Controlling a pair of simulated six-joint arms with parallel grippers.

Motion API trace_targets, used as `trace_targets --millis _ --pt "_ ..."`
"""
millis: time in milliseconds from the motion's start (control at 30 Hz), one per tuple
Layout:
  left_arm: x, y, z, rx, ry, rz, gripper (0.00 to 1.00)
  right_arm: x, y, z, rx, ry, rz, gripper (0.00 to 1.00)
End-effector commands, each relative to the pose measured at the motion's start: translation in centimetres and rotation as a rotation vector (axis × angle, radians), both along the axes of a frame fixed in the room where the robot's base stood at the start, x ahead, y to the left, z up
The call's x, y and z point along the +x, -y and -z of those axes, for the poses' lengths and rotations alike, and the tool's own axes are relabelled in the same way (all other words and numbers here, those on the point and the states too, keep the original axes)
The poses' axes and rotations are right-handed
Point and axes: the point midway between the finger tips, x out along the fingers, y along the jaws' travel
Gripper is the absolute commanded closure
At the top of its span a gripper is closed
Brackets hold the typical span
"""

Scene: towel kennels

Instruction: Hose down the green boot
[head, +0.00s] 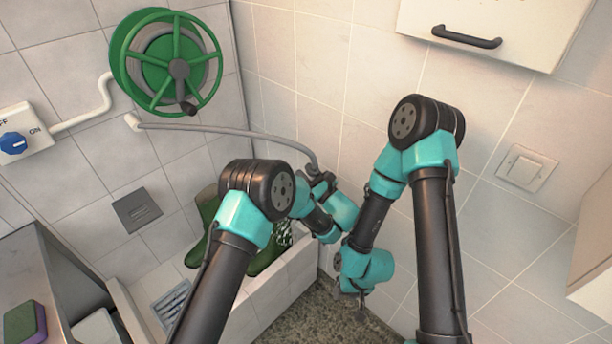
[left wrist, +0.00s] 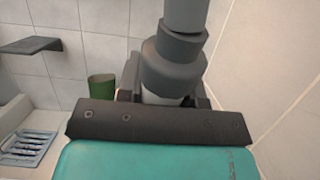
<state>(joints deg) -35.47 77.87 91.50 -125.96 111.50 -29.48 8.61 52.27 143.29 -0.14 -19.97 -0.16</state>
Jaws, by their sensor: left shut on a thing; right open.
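Green boot parts (head: 207,210) show in the low-walled basin in the head view, partly behind my left arm. A dark, white-speckled surface (head: 283,238) shows beside them; I cannot tell whether it is another boot. A green boot top (left wrist: 101,88) shows in the left wrist view. My left gripper (head: 321,183) is shut on the grey nozzle (left wrist: 174,65) at the end of the grey hose (head: 225,131), up by the tiled wall, right of the boots and apart from them. My right gripper (head: 361,308) is open and low, over the speckled floor.
The green hose reel (head: 165,62) hangs on the left wall, with a valve box with a blue knob (head: 13,143) beside it. A grey wall plate (head: 136,209) and a drain grate (head: 171,301) are near the basin. A sponge (head: 25,322) lies at lower left.

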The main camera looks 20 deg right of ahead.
Motion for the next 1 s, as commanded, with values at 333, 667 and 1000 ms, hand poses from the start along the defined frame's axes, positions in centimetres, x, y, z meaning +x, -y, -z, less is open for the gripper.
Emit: trace_targets --millis 333,667,1000 --pt "0.0 0.0 -1.4 -0.002 0.003 0.000 1.00 0.0 0.0 0.0 0.000 0.000 0.000 0.57" --pt "-0.5 -0.8 -1.4 -0.001 0.002 -0.001 1.00 0.0 0.0 0.0 0.000 0.000 0.000 0.57" --pt "-1.1 -1.8 -1.4 0.000 0.002 -0.001 1.00 0.0 0.0 0.0 0.000 0.000 0.000 0.57"
